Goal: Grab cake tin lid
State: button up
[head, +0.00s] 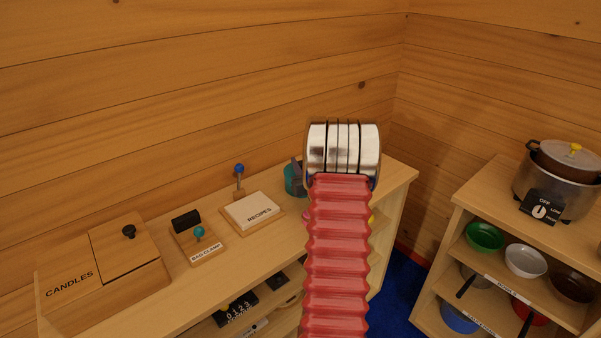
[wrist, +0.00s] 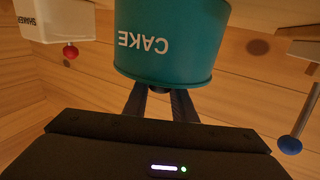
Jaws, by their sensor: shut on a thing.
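The teal cake tin (wrist: 165,35), marked CAKE, appears upside down in the wrist view. Its lid (wrist: 170,78) is the end facing my gripper. My gripper (wrist: 158,92) has its two dark fingers shut on the lid's knob, which is mostly hidden between them. I cannot see a gap between lid and tin. In the head view only a teal piece of the tin (head: 290,181) shows on the shelf top, left of my arm. My arm hides the rest of the tin and most of my gripper there.
On the shelf top stand a candles box (head: 100,275), a bag clamp block (head: 197,240) and a recipes box (head: 252,211) with a blue-knobbed lever (head: 239,170). A white shaker box (wrist: 55,18) is beside the tin. A cooker (head: 560,180) stands on the right-hand shelf.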

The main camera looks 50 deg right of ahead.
aim_at(301, 162)
grip_shut()
jog(key=shift+r, duration=0.1)
notch_tip(301, 162, up, 10)
jog(key=shift+f, duration=0.1)
dwell(0.4)
jog(key=shift+s, duration=0.1)
dwell(0.5)
